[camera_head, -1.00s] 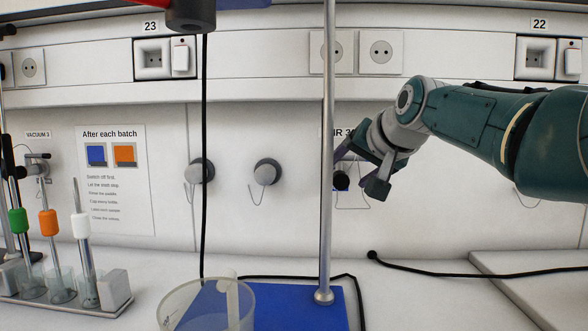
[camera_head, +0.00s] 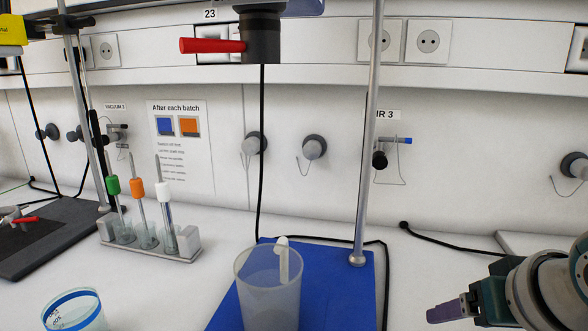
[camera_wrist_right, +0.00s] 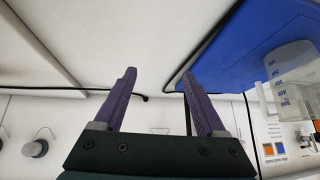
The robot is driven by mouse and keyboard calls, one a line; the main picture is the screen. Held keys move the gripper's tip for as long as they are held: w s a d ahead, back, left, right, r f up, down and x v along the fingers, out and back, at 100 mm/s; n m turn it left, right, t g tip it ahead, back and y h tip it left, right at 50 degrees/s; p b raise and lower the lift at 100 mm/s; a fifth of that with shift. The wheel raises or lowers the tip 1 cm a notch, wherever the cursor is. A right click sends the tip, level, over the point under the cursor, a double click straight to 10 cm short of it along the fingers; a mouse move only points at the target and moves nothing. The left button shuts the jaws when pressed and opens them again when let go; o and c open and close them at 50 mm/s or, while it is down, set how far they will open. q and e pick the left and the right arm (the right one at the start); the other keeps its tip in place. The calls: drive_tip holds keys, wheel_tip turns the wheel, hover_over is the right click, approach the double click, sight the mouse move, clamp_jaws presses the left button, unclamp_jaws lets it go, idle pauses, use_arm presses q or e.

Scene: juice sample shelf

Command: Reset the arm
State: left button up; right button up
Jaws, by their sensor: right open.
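My right gripper (camera_head: 448,312) is low at the right edge of the head view, with a purple finger pointing left over the white bench. In the right wrist view its two purple fingers (camera_wrist_right: 158,80) stand apart with nothing between them. Part of the arm is cut off by the frame. A clear beaker (camera_head: 268,290) with a white stirring rod (camera_head: 283,262) stands on the blue stand base (camera_head: 345,290), left of the gripper and apart from it. The beaker also shows in the right wrist view (camera_wrist_right: 293,85). My left gripper is not in view.
A metal rod (camera_head: 368,150) rises from the blue base. A rack (camera_head: 175,250) with green, orange and white handled tools stands at left. A blue-rimmed beaker (camera_head: 75,310) is in front. A black cable (camera_head: 455,242) crosses the bench. Bench between blue base and gripper is clear.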

drive_tip(key=s+a+r+n+g+p, duration=0.1)
drive_tip(key=s+a+r+n+g, duration=0.1)
drive_tip(key=s, duration=1)
drive_tip(key=s+a+r+n+g+p, duration=0.1)
drive_tip(key=s+g+p, duration=0.1)
drive_tip(key=s, duration=0.9)
wheel_tip(320, 180, up, 38)
drive_tip(key=p, duration=3.7)
drive_tip(key=shift+s+r+n, duration=0.2)
drive_tip(key=shift+s+n, duration=0.05)
drive_tip(key=shift+n, duration=0.05)
drive_tip(key=shift+s, duration=0.1)
